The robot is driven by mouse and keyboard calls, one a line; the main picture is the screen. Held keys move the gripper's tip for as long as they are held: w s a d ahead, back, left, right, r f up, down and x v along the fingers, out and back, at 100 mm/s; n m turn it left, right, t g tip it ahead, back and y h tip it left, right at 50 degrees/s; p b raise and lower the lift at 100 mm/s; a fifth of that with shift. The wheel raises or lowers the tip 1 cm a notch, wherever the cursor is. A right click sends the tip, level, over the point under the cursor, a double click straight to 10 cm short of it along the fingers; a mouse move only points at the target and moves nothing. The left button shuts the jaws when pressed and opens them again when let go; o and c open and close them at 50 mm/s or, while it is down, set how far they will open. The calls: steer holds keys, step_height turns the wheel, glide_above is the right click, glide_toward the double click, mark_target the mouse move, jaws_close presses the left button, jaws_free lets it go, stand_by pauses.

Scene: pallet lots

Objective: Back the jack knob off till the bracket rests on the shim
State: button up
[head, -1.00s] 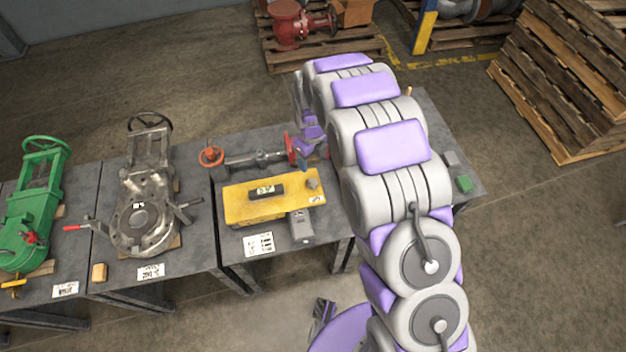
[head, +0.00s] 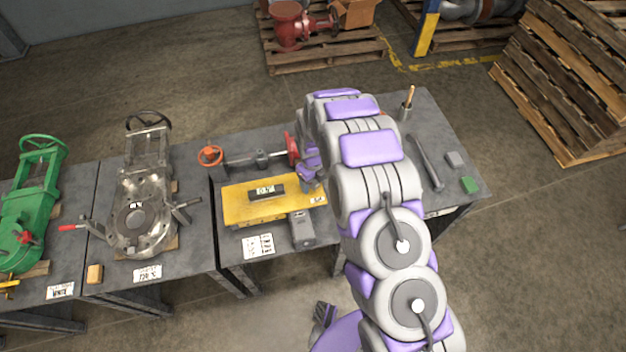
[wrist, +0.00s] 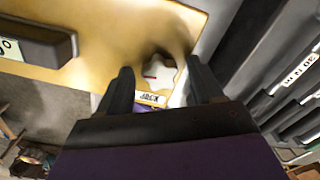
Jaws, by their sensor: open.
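In the wrist view a pale, star-shaped knob (wrist: 160,73) with a red mark sits on a yellow plate (wrist: 100,75). A label reading JACK (wrist: 147,97) is beside it. My open gripper (wrist: 162,80) has one finger on each side of the knob; I cannot tell whether either touches it. In the head view my gripper (head: 311,172) is over the right end of the yellow plate (head: 237,212) and hides the knob. A dark block (head: 266,192) with a pale label lies on the plate. I cannot make out the shim or any gap at the bracket.
A red handwheel (head: 292,150) and an orange handwheel (head: 210,156) stand behind the plate. A grey box (head: 302,230) is at its front edge. A dark bar (head: 428,163) and a green block (head: 469,185) lie to the right. Valve bodies occupy the left tables.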

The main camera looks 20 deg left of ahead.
steer(key=shift+c, duration=0.5)
steer(key=c, duration=1)
steer(key=shift+o, duration=0.2)
steer(key=shift+r+n+p, duration=0.1)
steer(key=shift+n+p, duration=0.3)
